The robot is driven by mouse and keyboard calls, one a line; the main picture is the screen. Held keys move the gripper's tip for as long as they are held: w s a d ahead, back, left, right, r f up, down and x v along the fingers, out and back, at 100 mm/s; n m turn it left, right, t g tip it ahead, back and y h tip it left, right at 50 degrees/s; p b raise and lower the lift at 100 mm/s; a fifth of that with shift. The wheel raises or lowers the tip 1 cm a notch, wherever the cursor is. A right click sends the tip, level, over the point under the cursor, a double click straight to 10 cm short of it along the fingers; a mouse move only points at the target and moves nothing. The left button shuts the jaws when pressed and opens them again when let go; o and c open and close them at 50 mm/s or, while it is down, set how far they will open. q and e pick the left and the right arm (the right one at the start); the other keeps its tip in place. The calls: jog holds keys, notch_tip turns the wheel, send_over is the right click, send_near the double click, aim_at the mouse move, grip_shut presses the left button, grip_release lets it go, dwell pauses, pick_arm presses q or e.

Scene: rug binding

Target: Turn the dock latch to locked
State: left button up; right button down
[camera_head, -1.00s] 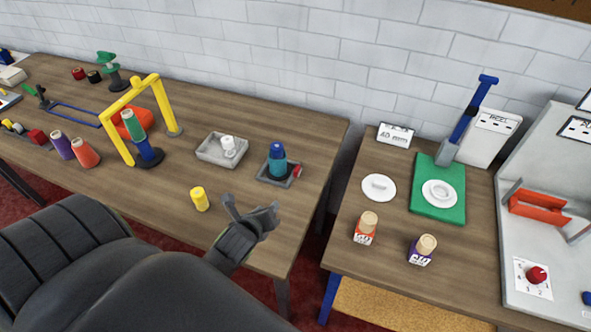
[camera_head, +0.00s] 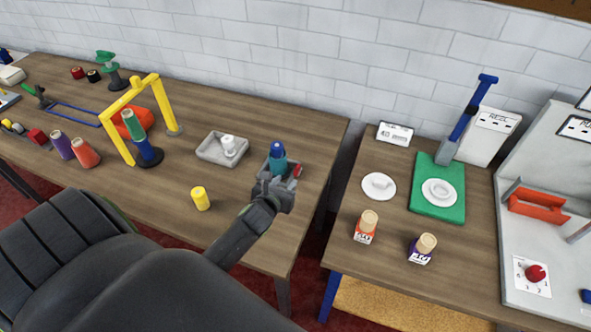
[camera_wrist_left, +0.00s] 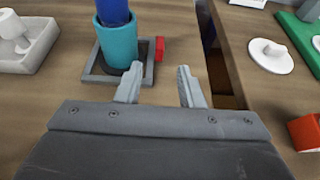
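The dock is a small grey square tray (camera_wrist_left: 97,72) near the right end of the left table. A teal and blue bottle-like piece (camera_head: 278,157) stands upright in it, also seen in the left wrist view (camera_wrist_left: 119,45). The red latch (camera_wrist_left: 159,48) sits on the dock's right side and shows as a small red bit in the head view (camera_head: 297,170). My left gripper (camera_head: 275,182) is just in front of the dock. In the wrist view its fingers (camera_wrist_left: 158,82) are apart with nothing between them; the latch lies beyond the gap. My right gripper is not in view.
A grey tray with a white piece (camera_head: 203,155) stands left of the dock. A yellow cylinder (camera_head: 201,198) and a yellow arch (camera_head: 107,115) are further left. A gap separates this table from the right one, which bears a green mat (camera_head: 425,170).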

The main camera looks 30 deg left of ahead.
aim_at(296, 169)
pick_arm(q)
jog(key=b+x, duration=0.1)
jog(key=x, duration=0.7)
jog(key=shift+b+x, duration=0.3)
jog(key=shift+x, duration=0.7)
jog(key=shift+r, duration=0.1)
grip_shut()
